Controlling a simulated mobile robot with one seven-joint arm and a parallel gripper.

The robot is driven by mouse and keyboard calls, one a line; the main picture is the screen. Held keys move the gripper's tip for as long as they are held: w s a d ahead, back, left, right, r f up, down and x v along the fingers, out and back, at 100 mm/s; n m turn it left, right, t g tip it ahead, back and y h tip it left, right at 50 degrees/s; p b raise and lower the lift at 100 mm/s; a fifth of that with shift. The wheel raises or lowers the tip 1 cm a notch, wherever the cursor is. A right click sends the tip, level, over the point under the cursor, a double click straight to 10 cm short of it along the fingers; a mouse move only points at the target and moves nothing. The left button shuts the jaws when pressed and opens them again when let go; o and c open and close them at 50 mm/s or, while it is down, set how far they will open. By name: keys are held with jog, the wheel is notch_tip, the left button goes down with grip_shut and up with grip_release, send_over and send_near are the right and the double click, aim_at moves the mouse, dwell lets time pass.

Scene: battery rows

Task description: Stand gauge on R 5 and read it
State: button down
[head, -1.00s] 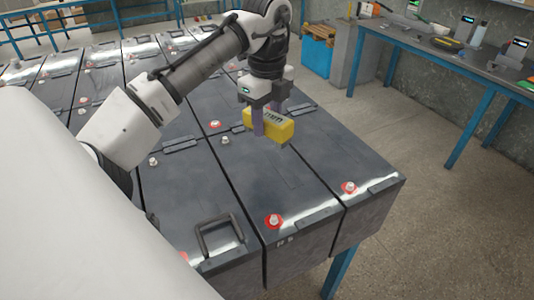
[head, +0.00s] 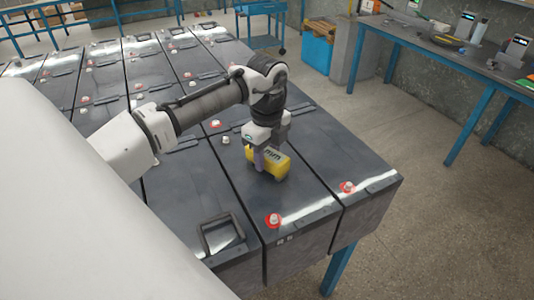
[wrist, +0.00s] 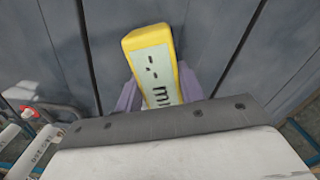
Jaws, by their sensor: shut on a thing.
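The gauge (head: 268,161) is a yellow block with a pale face. My gripper (head: 262,158) is shut on it, and purple fingers clasp its two sides in the wrist view (wrist: 160,92). The gauge is over the middle of a dark grey battery (head: 265,195) whose front has a small, blurred mark, perhaps R 5. It is low over the lid; I cannot tell whether it touches. In the wrist view the gauge's face (wrist: 158,70) shows a few dark marks and part of some lettering, with no clear reading. My gripper hides its lower part.
The battery's near end has a red-ringed terminal (head: 274,220); the right neighbour has one (head: 347,187). A handle (head: 222,234) stands on the left neighbour. More batteries fill the back left. A blue-legged bench (head: 465,75) with devices stands at the right beyond open floor.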

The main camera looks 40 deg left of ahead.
aim_at(267, 152)
jog(key=c, duration=0.9)
grip_release()
jog(key=shift+r, duration=0.1)
notch_tip(267, 152, up, 12)
jog(key=shift+b, duration=1.25)
